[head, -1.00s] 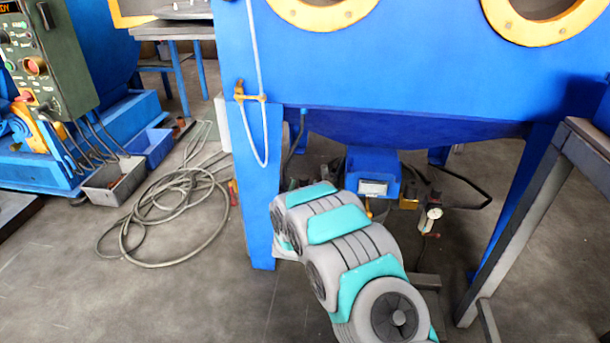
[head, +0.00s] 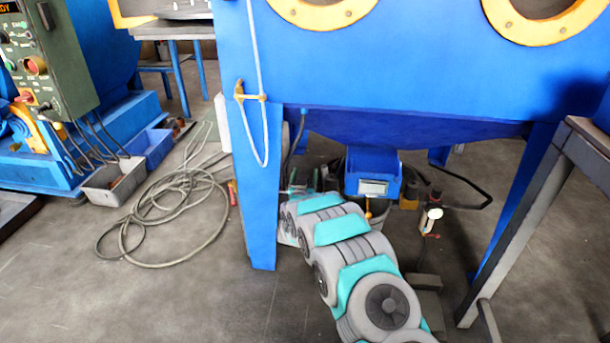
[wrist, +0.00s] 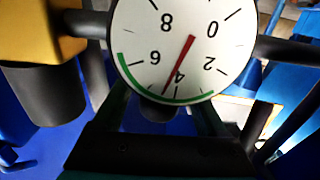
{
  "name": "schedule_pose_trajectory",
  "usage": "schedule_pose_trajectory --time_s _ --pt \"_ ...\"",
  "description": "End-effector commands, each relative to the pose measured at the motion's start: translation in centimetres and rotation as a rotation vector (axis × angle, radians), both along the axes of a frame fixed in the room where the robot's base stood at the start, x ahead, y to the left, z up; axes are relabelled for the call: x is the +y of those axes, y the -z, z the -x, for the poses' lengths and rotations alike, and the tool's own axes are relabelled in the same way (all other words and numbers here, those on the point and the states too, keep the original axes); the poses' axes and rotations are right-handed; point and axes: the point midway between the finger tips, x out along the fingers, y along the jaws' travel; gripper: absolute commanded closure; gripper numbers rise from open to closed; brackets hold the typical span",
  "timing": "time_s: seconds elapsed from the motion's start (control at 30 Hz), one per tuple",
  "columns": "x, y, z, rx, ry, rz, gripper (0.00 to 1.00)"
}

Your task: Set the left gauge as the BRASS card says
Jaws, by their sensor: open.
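A round white gauge (wrist: 135,35) fills the upper middle of the wrist view, its numbers upside down. It has a green arc along its lower edge, and its red needle points just past 4, toward 6. My gripper (wrist: 163,118) is open, its two dark fingers below the dial on either side of a black stem (wrist: 157,112). I cannot tell whether they touch it. In the head view, my arm hides most of my gripper. A small white gauge (head: 435,213) shows right of my arm; I cannot tell whether it is the same one. No BRASS card is readable.
A blue cabinet (head: 400,65) stands over the work area, with a blue leg (head: 258,190) left of my arm. A grey frame (head: 520,220) stands at the right. A coiled hose (head: 165,220) lies on the floor. A yellow block (wrist: 40,35) is beside the gauge.

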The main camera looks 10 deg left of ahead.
Motion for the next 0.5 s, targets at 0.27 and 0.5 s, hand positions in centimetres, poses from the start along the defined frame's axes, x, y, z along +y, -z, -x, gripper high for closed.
schedule_pose_trajectory --time_s 0.27,0.5 --pt "-0.01 -0.05 -0.26 -0.001 0.000 0.000 0.25" --pt "-0.01 -0.04 -0.25 -0.001 0.000 0.000 0.44"
